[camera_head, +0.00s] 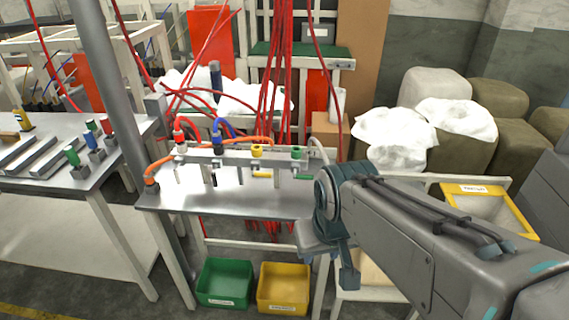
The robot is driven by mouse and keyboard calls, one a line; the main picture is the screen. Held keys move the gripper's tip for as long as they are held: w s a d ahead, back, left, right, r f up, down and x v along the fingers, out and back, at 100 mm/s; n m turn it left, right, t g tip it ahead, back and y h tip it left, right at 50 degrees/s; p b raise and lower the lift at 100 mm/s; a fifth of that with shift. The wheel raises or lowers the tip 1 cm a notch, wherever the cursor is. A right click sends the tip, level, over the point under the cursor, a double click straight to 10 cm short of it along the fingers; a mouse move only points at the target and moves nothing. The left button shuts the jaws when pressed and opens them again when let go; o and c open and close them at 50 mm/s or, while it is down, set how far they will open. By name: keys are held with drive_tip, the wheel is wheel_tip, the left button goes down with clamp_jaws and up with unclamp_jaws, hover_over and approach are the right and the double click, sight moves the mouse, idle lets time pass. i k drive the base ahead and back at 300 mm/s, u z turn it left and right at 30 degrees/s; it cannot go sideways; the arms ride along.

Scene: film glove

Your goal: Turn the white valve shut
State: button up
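A metal manifold bar (235,160) stands across the small steel table (240,200). Along it are fittings with red (179,124), blue (217,138), yellow (257,151) and green (298,152) tops. A small whitish piece (181,148) sits under the red one, and a pale hose (319,149) curves at the bar's right end. I cannot tell which part is the white valve, or its handle's angle. My gripper (335,265) hangs at the table's right front corner, right of and nearer than the manifold, apart from it. The finger opening is not clear.
A green bin (224,282) and a yellow bin (283,288) stand below the table. A grey post (108,90) rises at its left, beside another workbench (40,180). Red hoses (275,100) hang behind the manifold. The tabletop before the manifold looks mostly clear.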

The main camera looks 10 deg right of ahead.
sight(175, 172)
drive_tip(key=k, duration=0.55)
drive_tip(key=u, duration=0.7)
drive_tip(key=i, duration=1.45)
drive_tip(key=z, duration=0.6)
